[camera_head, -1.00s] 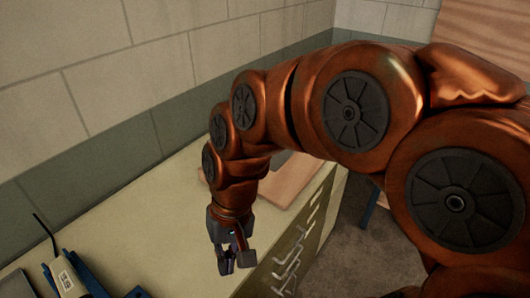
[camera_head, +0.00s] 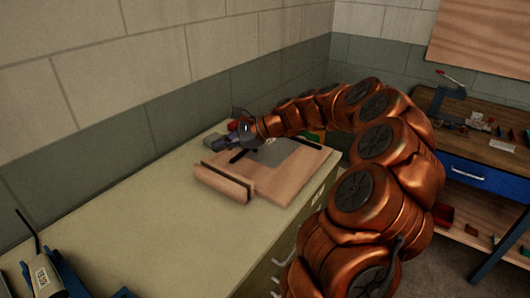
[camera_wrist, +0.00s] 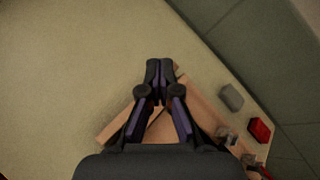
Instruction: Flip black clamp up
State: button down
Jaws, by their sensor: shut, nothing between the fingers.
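My gripper (camera_head: 243,136) is over the far end of the bench, above the wooden board. It is shut and empty, and its two fingertips meet in the wrist view (camera_wrist: 160,66). The wooden board (camera_head: 291,184) lies on the bench with a grey sheet (camera_head: 290,152) on it. A thin dark strip (camera_head: 238,156) lies on the board, just below the gripper in the head view; I cannot tell if it is part of the black clamp. A small metal clamp-like part (camera_wrist: 226,136) shows right of the fingers in the wrist view. The fingers hide part of the board there.
A wooden rail (camera_head: 222,183) stands at the board's near-left edge. A red block (camera_wrist: 260,130) and a grey block (camera_wrist: 230,97) lie near the wall. A blue-framed workbench (camera_head: 485,174) stands at the right. The near bench top is mostly clear.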

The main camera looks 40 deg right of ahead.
jog(key=w+d+f+m+t+h+b, duration=0.1)
jog(key=d+f+m+t, duration=0.15)
jog(key=d, duration=0.55)
jog(key=w+d+f+m+t+h+b, duration=0.1)
jog(key=d+f+m, duration=0.3)
jog(key=d, duration=0.3)
jog(key=m+t+h, duration=0.2)
jog(key=m+h, duration=0.1)
jog(key=m, duration=0.2)
send_near(265, 152)
jog(key=r, duration=0.2)
jog(key=shift+w+d+r+g+b, duration=0.2)
jog(key=shift+d+r+g+b, duration=0.05)
jog(key=shift+d+b, duration=0.05)
jog(key=shift+w+a+f, duration=0.15)
jog(key=shift+w+a, duration=0.1)
jog(key=shift+w, duration=0.25)
jog(key=p+x, duration=0.1)
jog(key=x, duration=0.8)
jog(key=shift+p, duration=0.4)
jog(key=shift+a+r, duration=0.1)
jog(key=shift+r, duration=0.1)
